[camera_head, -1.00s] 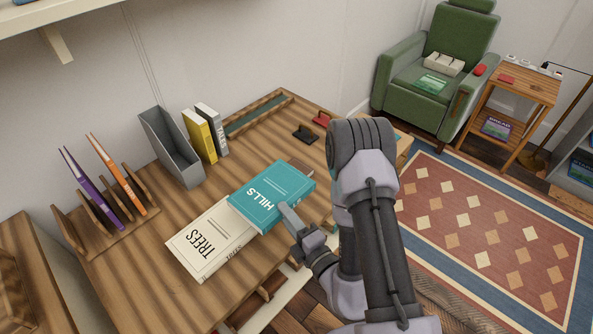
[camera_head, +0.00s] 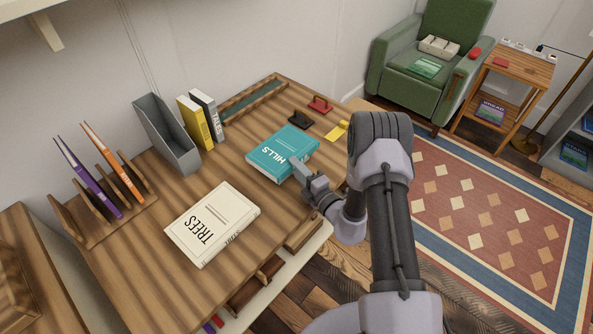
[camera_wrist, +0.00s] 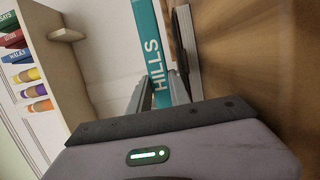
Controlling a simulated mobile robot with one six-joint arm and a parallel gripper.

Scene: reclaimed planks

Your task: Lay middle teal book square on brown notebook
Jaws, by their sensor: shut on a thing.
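The teal book (camera_head: 283,151), marked HILLS, is level above the right part of the desk. My gripper (camera_head: 297,170) is shut on its near spine edge. In the wrist view the spine (camera_wrist: 154,48) runs between my fingers (camera_wrist: 160,92). Just beside the spine, on the desk side, a thin item with a pale and dark edge (camera_wrist: 187,48) shows; it may be the brown notebook. In the head view no brown notebook is plainly visible, and the teal book may cover it. I cannot tell whether the teal book touches it.
The cream TREES book (camera_head: 212,223) lies at the desk's front middle. A grey file holder (camera_head: 166,135), upright books (camera_head: 195,124) and a wooden rack (camera_head: 103,205) line the back. Black (camera_head: 300,121), red (camera_head: 320,105) and yellow (camera_head: 337,131) items lie beyond the teal book.

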